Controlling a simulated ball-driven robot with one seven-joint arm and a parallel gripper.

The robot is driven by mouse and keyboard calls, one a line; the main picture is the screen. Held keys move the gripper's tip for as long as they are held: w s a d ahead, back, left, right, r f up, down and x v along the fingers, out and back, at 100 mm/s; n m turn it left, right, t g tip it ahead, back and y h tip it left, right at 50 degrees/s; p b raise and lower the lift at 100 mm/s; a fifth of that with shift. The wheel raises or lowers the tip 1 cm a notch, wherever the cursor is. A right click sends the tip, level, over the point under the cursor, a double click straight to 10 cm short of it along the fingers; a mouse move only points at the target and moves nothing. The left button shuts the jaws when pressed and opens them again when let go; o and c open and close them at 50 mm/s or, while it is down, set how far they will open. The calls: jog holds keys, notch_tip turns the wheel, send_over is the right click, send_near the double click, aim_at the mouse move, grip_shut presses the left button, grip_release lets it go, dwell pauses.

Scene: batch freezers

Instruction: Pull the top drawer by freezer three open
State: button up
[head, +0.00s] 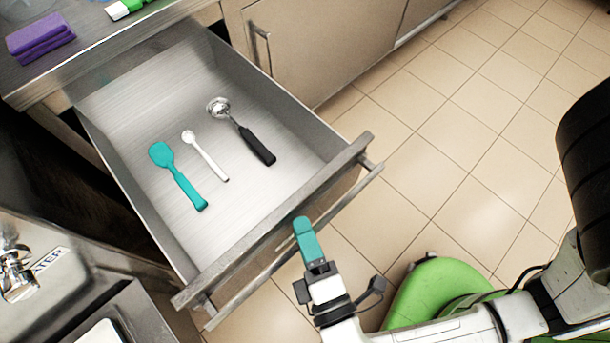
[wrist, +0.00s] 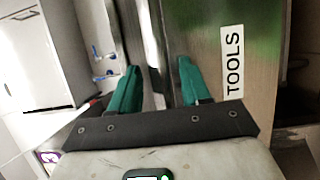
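The drawer (head: 270,221) is pulled far out, with its whole inside showing in the head view. Its bar handle (head: 350,196) runs along the front. In the wrist view the drawer front (wrist: 200,28) bears a "TOOLS" label (wrist: 232,60). My gripper (head: 302,225) is at about the middle of the handle, its teal fingers pointing at the drawer front. In the wrist view the gripper (wrist: 158,78) has its fingers apart, with the handle bar (wrist: 153,45) showing between them. A gap shows beside the right finger.
A teal spatula (head: 177,175), a white spoon (head: 205,155) and a black-handled scoop (head: 241,131) lie in the drawer. A sink (head: 55,235) is at left.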

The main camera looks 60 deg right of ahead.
jog(key=v, duration=1)
jog(key=shift+s+a, duration=0.3)
dwell(0.4)
